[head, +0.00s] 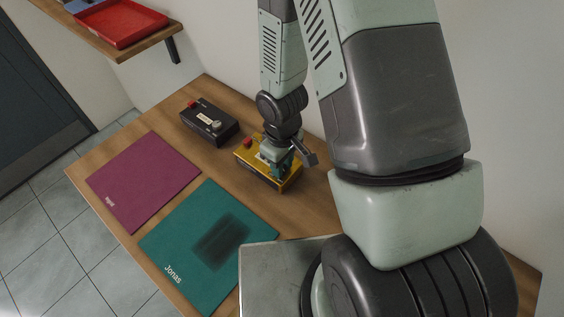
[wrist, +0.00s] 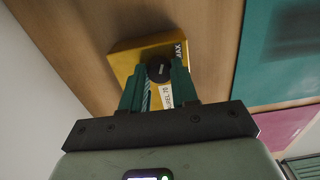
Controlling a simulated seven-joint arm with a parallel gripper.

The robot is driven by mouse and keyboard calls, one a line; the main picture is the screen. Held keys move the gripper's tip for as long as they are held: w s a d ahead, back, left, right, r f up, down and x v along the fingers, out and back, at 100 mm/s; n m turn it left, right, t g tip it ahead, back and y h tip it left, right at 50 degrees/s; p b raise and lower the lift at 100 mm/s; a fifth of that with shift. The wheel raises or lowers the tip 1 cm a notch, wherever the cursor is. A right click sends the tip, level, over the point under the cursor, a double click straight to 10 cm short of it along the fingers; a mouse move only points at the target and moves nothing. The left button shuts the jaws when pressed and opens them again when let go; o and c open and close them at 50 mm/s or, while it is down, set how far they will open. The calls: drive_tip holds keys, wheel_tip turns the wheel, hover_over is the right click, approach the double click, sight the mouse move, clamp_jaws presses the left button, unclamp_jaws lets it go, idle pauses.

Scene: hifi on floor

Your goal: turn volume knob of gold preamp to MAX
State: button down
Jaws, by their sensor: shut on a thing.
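The gold preamp (head: 288,184) sits on the wooden table below my arm, and its gold top also shows in the wrist view (wrist: 126,62). Its round black volume knob (wrist: 159,70) is between my fingertips in the wrist view. A dark "MAX" mark (wrist: 178,50) is beside the knob on the preamp's top. A white label is partly hidden by a finger. My gripper (head: 272,170) is over the preamp, pointing down, and its green fingers (wrist: 158,80) are shut on the knob. The knob's pointer direction cannot be made out.
A black box (head: 209,122) with a red part and a knob stands left of the preamp. A purple mat (head: 145,180) and a teal mat (head: 180,240) with a dark patch lie flat on the table (head: 222,165). A red tray (head: 118,22) sits on a wall shelf.

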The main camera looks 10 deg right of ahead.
idle(0.4)
drive_tip(key=c, duration=0.9)
unclamp_jaws()
drive_tip(key=shift+o, duration=0.2)
wheel_tip(320, 180, up, 11)
drive_tip(key=shift+f, duration=0.1)
wheel_tip(320, 180, up, 8)
drive_tip(key=m+t, duration=0.1)
drive_tip(key=m, duration=0.1)
hover_over(291, 170)
drive_tip(key=s+d+r+m+t+h, duration=0.1)
drive_tip(key=s+d+r+m+t, duration=0.15)
drive_tip(key=r, duration=0.75)
drive_tip(key=s+d+r+m+t+y, duration=0.1)
drive_tip(key=s+r+m, duration=0.3)
drive_tip(key=s+r, duration=0.6)
drive_tip(key=shift+s+d+t, duration=0.25)
drive_tip(key=shift+s+t, duration=0.2)
drive_tip(key=shift+t, duration=0.1)
